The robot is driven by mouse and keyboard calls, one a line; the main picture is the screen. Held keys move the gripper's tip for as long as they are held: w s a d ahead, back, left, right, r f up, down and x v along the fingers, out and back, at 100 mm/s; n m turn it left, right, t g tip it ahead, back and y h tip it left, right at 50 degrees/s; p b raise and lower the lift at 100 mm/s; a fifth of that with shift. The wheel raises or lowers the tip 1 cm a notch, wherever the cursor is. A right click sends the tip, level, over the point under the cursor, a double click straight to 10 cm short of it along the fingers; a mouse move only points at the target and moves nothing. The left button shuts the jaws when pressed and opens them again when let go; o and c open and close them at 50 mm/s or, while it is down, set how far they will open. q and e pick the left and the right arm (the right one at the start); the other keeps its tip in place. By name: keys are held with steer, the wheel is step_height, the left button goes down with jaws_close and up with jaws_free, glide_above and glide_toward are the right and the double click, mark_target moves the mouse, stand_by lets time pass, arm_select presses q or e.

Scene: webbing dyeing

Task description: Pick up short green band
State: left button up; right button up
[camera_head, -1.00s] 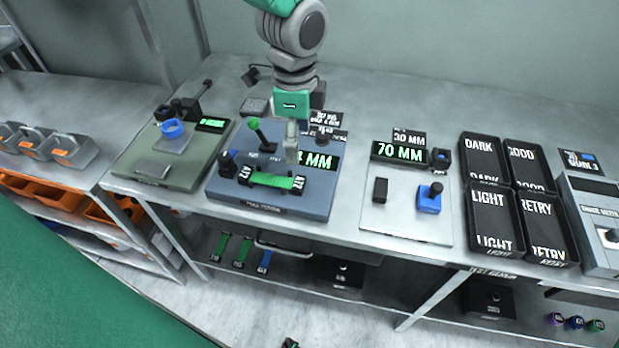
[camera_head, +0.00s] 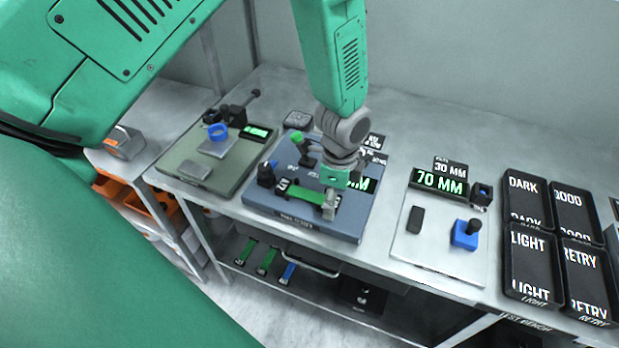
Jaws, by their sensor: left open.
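A short green band (camera_head: 304,194) lies stretched across the blue-grey test board (camera_head: 295,222) on the bench, between two dark end blocks. My left gripper (camera_head: 329,208) reaches down from above at the band's right end, with its fingers close to or around that end. It is open; whether it touches the band is hard to tell. The gripper hides the right end block and part of the lit display behind it. More bands lie on the lower shelf: two green ones (camera_head: 267,260) and a blue one (camera_head: 288,273). My right gripper is out of view.
A green-knobbed lever (camera_head: 300,140) stands on the board behind the band. A green-grey board (camera_head: 215,180) with a blue ring is to the left. A pale board (camera_head: 440,250) with a "70 MM" display and black trays (camera_head: 531,264) are to the right.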

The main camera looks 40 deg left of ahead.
arm_select(q)
steer(key=shift+a+f, duration=0.15)
steer(key=shift+f, duration=0.35)
steer(key=shift+r, duration=0.1)
steer(key=shift+c, duration=0.4)
steer(key=shift+d, duration=0.25)
steer(key=c, duration=1.3)
